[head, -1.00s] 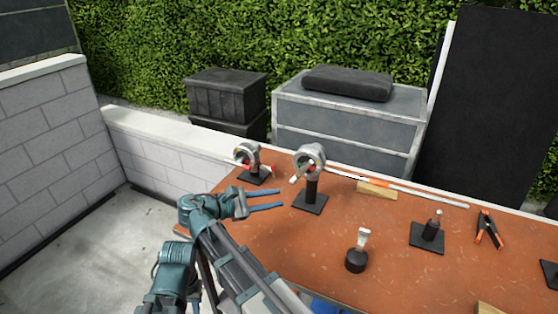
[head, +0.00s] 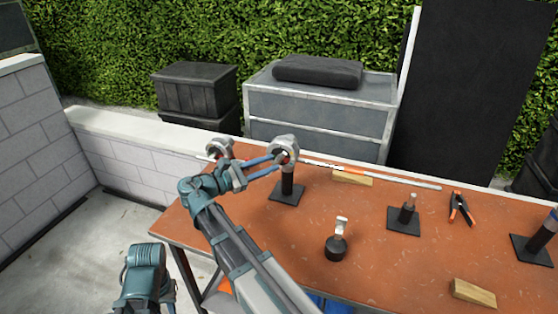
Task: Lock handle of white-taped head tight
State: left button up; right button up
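Two round grip heads stand at the table's back left. The nearer grey head (head: 284,146) sits on a black post with a square base (head: 287,195). The farther grey head (head: 220,147) has a red part and is partly hidden by my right gripper. I cannot make out white tape on either head. The nearer head's handle is hidden or too small to tell, and so is any contact. My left gripper is not in view.
The orange-brown table (head: 370,240) also holds a black round-based stand (head: 336,245), a post on a square base (head: 404,218), a clamp (head: 461,208), wooden blocks (head: 473,293) and a long rod (head: 400,182). A low wall (head: 140,150) runs behind. The table's front middle is clear.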

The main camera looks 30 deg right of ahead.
aim_at(277, 161)
jog(key=shift+w+d, duration=0.1)
jog(key=shift+d, duration=2)
grip_shut()
